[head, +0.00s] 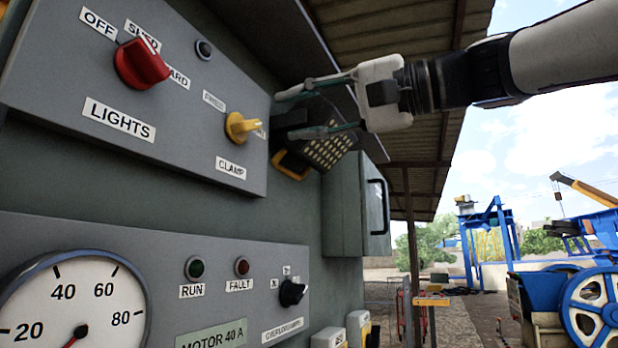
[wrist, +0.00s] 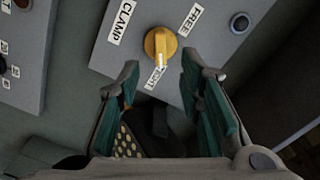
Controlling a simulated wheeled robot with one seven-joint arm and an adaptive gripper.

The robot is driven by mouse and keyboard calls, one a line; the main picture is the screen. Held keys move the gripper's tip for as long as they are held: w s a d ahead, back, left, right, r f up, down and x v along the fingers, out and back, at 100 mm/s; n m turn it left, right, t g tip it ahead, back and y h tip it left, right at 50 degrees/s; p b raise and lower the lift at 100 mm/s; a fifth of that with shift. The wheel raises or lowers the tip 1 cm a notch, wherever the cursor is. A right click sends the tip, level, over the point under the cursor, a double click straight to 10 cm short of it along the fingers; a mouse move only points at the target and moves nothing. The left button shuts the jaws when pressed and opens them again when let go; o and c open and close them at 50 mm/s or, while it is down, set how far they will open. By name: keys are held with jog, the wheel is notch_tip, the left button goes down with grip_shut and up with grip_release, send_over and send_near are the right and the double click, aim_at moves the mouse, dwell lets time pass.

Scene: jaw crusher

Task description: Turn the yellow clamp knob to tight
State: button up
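The yellow clamp knob (head: 240,127) sits on the upper grey panel above its CLAMP label (head: 230,168). In the wrist view the knob (wrist: 160,44) has a white mark on its ridge, which points toward the TIGHT label (wrist: 157,76). The FREE label (wrist: 189,20) lies on the other side, up and right. My gripper (head: 287,114) is open and empty, to the right of the knob and apart from it. In the wrist view its two teal fingertips (wrist: 160,72) stand either side of the TIGHT label, just short of the knob. The TIGHT label is partly hidden in the head view.
A red LIGHTS knob (head: 141,63) and a dark lamp (head: 204,49) share the panel. The lower panel holds a gauge (head: 75,305), RUN and FAULT lamps and a black selector (head: 292,292). A grey box (head: 360,205) with a handle stands right of the panels.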

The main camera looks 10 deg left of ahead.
jog(key=shift+v, duration=2)
jog(key=shift+f, duration=0.1)
